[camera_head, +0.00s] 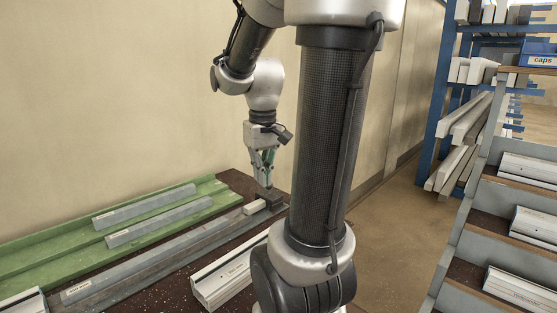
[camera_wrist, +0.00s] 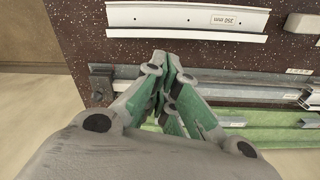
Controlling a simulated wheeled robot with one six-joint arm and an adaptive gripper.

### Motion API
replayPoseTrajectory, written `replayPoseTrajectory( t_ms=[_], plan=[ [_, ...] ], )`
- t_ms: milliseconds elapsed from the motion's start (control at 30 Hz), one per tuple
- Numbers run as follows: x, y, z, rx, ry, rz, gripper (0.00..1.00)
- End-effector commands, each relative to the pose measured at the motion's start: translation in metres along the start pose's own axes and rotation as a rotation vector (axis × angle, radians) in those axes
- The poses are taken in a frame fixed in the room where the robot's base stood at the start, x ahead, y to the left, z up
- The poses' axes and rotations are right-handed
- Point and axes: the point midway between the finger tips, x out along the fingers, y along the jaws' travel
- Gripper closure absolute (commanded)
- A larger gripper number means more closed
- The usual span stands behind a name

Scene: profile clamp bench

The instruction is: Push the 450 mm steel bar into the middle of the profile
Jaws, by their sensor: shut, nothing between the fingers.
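My gripper (camera_head: 265,184) points down at the far right end of the bench, above a dark block (camera_head: 271,200). Its fingers are shut and empty; in the wrist view the gripper (camera_wrist: 166,66) covers part of a long grey profile strip. That long grey strip (camera_head: 150,262) runs along the bench with a small label near its near end. In the wrist view the strip (camera_wrist: 250,81) continues right from the fingers. Two shorter grey steel bars (camera_head: 150,207) (camera_head: 160,225) lie in the green tray. I cannot read which bar is 450 mm.
A green tray (camera_head: 40,249) runs along the wall side. A white profile (camera_wrist: 190,18) labelled 350 mm lies on the dark speckled bench top (camera_wrist: 90,45). A small pale block (camera_head: 254,207) sits beside the dark block. Blue racks and a stepped shelf stand to the right.

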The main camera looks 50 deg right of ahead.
Motion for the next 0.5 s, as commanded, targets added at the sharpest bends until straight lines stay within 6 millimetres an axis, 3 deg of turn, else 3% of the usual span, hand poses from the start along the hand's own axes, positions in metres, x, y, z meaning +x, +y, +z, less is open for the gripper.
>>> replayPoseTrajectory(
  t_ms=[267,500],
  plan=[
    [0.044,0.079,-0.081,-0.254,-0.106,-0.032,1.0],
    [0.09,0.152,-0.147,-0.775,-0.115,-0.084,1.0]
  ],
)
